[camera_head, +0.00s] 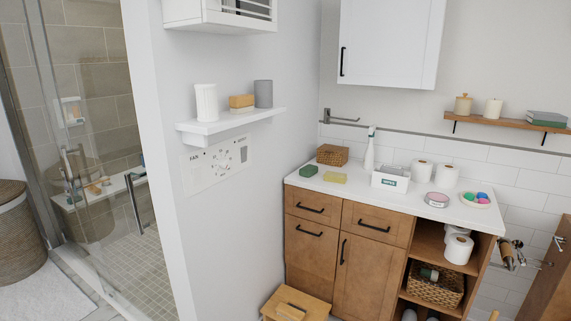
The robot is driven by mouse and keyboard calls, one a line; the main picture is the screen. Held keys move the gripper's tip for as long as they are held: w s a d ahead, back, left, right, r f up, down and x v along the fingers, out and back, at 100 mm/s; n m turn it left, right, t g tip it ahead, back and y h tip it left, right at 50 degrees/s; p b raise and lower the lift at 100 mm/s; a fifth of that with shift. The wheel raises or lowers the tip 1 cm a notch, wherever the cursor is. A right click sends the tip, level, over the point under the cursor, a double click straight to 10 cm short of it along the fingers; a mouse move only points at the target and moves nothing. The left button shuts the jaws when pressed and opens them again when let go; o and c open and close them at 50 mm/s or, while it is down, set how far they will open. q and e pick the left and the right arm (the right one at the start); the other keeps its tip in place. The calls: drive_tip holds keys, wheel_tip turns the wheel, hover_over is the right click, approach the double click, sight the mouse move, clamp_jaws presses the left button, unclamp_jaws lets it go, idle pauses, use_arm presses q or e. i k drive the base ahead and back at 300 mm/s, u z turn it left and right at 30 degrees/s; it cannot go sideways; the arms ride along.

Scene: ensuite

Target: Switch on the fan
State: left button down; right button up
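A white control panel (217,165) is mounted on the side wall, below a white shelf. Small dark lettering at its upper left appears to read "FAN". Several small dark marks or controls are spread over its face, some in a ring near the middle. They are too small to tell which is the fan switch or how it is set. No fan can be made out. Neither of my grippers is in view.
The white shelf (203,127) juts out above the panel, with a white cup (206,102), stacked soap-like blocks and a grey cup (263,94). A wooden cabinet (331,246) with a cluttered white top stands right. A wooden stool (290,303) is at the bottom. The glass shower is left.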

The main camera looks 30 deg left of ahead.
sight(195, 170)
drive_tip(key=z, duration=0.1)
drive_tip(key=i, duration=1.1)
drive_tip(key=u, duration=0.95)
drive_tip(key=i, duration=0.45)
drive_tip(key=u, duration=0.4)
